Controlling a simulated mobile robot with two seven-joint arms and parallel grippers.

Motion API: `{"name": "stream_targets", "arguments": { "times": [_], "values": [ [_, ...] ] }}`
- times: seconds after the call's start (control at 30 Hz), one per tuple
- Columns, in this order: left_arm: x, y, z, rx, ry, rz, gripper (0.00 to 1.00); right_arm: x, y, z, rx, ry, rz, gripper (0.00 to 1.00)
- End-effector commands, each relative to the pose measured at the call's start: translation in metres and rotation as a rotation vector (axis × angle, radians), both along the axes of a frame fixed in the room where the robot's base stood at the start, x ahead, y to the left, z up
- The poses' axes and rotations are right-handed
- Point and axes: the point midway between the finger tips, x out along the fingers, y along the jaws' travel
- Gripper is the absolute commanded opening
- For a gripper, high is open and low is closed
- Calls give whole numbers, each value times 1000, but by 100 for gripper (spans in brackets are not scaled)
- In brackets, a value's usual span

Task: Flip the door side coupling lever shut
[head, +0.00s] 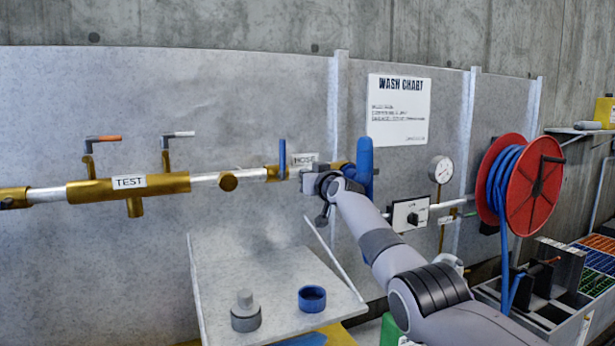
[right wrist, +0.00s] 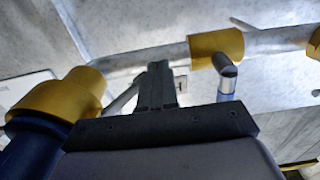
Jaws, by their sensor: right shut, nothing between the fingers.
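The hose line runs along the wall with a HOSE label (head: 304,159). Its gold fitting meets a thick blue hose end (head: 364,165); in the right wrist view the gold collar (right wrist: 62,97) sits on the dark blue hose (right wrist: 30,150). A light grey bar (right wrist: 122,103) slants between collar and fingers; I cannot tell whether it is the coupling lever. An upright blue valve lever (head: 282,158) stands left of the label. My right gripper (head: 308,183) is shut and empty, in front of the pipe just below the label; its fingertips (right wrist: 157,72) show beside the collar. Contact is unclear. My left gripper is out of view.
Left, a gold TEST manifold (head: 90,190) has orange-ended and grey-ended levers. Below is a tilted grey shelf (head: 215,262) with a grey plug (head: 246,315) and a blue ring (head: 312,299). Right are a switch box (head: 410,214), a gauge (head: 441,169) and a red hose reel (head: 535,185).

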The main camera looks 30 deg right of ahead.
Motion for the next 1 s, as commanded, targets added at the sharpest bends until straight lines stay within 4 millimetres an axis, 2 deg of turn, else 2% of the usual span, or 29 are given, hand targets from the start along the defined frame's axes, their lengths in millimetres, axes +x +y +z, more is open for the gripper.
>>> {"name": "stream_targets", "arguments": {
  "times": [0.53,1.0],
  "values": [
    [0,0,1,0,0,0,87,-3,0,-1,-1,-1,1,0],
    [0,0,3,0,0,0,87,-28,4,-2,-2,0,1,0]
  ]
}}
